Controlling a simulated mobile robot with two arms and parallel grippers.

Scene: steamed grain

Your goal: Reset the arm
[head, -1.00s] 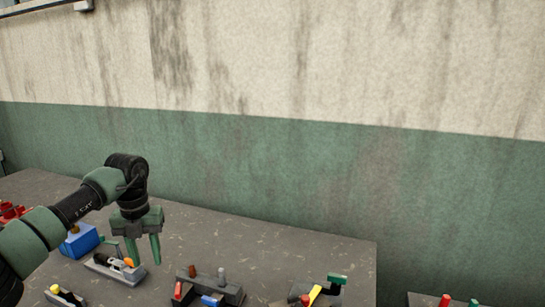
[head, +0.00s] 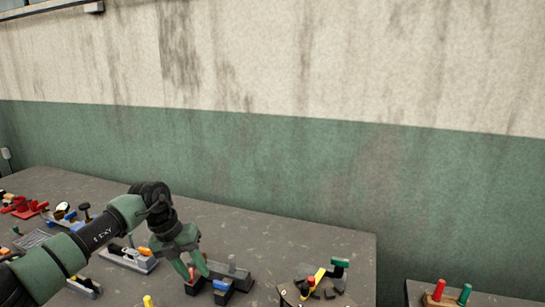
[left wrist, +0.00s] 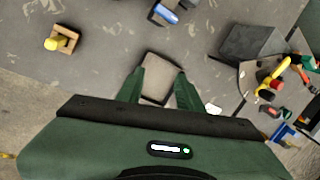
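My left gripper (head: 191,271) is dark green with two tapered fingers. In the head view it hangs tilted above the table (head: 300,240), in front of a dark grey block (head: 238,275) with small parts on it. The left wrist view shows the fingers (left wrist: 158,88) spread apart. A brownish-grey rectangular patch with a dark edge (left wrist: 160,72) shows between and beyond them. I cannot tell what it is, and nothing is visibly gripped. My right gripper is not in either view.
A grey tool with an orange part (head: 131,256) is behind the left arm. Red parts (head: 22,207) lie at the far left. A piece with yellow and green parts (head: 318,280) stands at the right. A wooden base with pegs (head: 447,300) is beyond a gap. A wall closes the back.

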